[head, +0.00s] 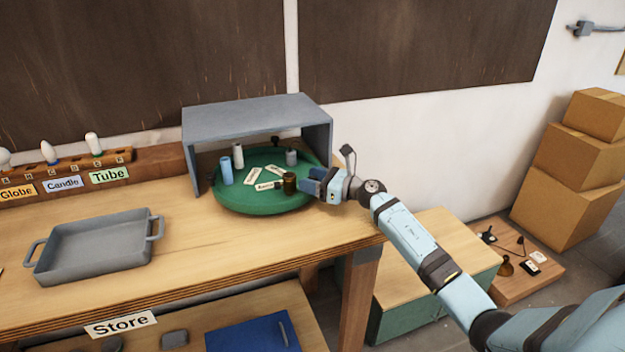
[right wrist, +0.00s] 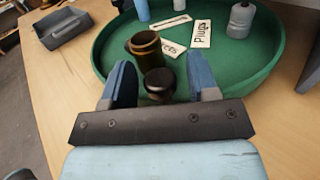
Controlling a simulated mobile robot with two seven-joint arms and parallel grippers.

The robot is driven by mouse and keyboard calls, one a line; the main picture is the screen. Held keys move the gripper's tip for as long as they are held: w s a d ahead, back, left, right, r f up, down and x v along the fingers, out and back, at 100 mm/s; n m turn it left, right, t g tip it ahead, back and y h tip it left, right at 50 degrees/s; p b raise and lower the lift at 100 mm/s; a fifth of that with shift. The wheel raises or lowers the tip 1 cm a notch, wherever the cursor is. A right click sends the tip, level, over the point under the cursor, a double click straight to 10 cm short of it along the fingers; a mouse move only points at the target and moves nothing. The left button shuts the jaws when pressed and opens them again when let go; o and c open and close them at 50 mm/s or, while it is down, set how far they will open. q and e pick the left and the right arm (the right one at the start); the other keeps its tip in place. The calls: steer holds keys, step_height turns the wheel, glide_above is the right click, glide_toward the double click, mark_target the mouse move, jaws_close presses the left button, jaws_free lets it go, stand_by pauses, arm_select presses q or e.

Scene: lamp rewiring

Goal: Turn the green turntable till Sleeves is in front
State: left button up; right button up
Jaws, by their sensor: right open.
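The green turntable (head: 250,206) sits on the bench under a grey open-fronted cover. It carries a blue cylinder (head: 226,171), a white cylinder (head: 238,156), a grey bottle-like piece (head: 291,157), a brown cup-like piece (head: 289,184) and several label cards. One card reads "Plugs" (right wrist: 202,34); the front card (head: 268,185) is too small to read surely. I cannot make out "Sleeves". My right gripper (head: 313,181) is open at the turntable's right front rim. In the right wrist view its fingers stand either side of a black round knob (right wrist: 158,84), with the brown cup just beyond.
The grey cover (head: 250,117) has side walls close around the turntable. A grey tray (head: 97,247) lies on the bench at left, before a rack of bulbs labelled Globe, Candle and Tube. Bare bench lies between tray and turntable. Cardboard boxes (head: 572,150) stand at right.

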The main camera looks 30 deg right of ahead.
steer(key=shift+c, duration=0.4)
jaws_close()
steer(key=shift+d, duration=0.1)
